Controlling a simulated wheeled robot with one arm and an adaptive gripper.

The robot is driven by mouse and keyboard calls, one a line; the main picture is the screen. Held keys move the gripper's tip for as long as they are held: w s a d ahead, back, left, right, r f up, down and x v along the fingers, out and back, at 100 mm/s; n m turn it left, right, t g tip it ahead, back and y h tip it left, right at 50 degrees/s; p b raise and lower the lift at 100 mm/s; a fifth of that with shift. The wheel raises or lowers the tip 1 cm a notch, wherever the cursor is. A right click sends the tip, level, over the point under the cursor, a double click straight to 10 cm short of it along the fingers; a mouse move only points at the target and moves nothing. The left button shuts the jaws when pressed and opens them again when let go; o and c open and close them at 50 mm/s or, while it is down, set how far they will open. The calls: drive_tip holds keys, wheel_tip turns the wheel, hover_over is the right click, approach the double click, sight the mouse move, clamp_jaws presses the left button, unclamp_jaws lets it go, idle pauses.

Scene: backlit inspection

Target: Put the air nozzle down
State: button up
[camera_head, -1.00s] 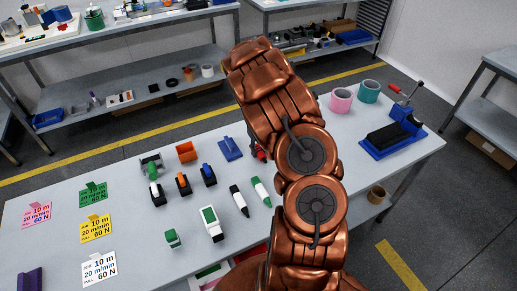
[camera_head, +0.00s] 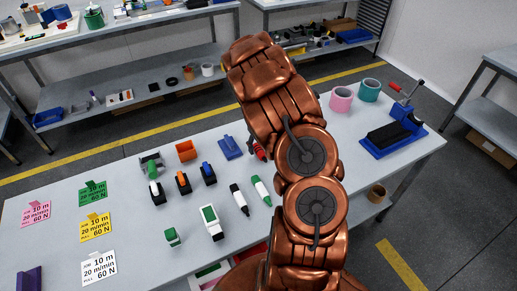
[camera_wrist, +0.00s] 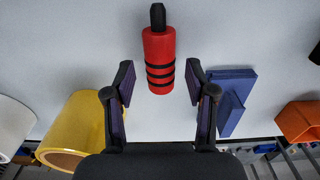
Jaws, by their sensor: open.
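A red cylinder with black bands and a black tip, which looks like the air nozzle (camera_wrist: 159,50), lies or stands on the grey table in the wrist view; its exact pose is hard to tell. My gripper (camera_wrist: 159,82) is open. The near end of the red cylinder is between the fingertips, with a gap on both sides. In the head view a small red part (camera_head: 259,152) shows beside my arm. My arm hides the gripper and the rest of that spot there.
A yellow roll (camera_wrist: 72,128) is close on the left. Pink (camera_head: 341,100) and teal (camera_head: 369,91) rolls and a blue vise-like fixture (camera_head: 398,136) occupy the table's right end.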

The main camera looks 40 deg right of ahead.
sight(259, 148)
wheel_tip(259, 148, up, 10)
drive_tip(key=b, duration=0.3)
drive_tip(key=s+a+r, duration=0.4)
drive_tip(key=a+r, duration=0.3)
drive_tip(key=a, duration=0.1)
drive_tip(key=s+a+r+n+g, duration=0.1)
drive_tip(key=s+a+r, duration=0.1)
drive_tip(key=s+a, duration=0.8)
drive_tip(key=s+a+r+n, duration=0.1)
drive_tip(key=s+a, duration=1)
drive_tip(key=s, duration=0.4)
drive_tip(key=shift+s+a+r+n+g, duration=0.25)
drive_tip(key=shift+r+n+g, duration=0.1)
drive_tip(key=shift+n+g, duration=0.05)
drive_tip(key=shift+s, duration=0.3)
drive_tip(key=shift+c, duration=0.2)
drive_tip(key=shift+s+a, duration=0.1)
drive_tip(key=shift+s, duration=0.05)
drive_tip(key=shift+c, duration=0.9)
drive_tip(key=shift+a+f, duration=0.1)
drive_tip(key=shift+a, duration=0.05)
drive_tip(key=shift+c, duration=0.3)
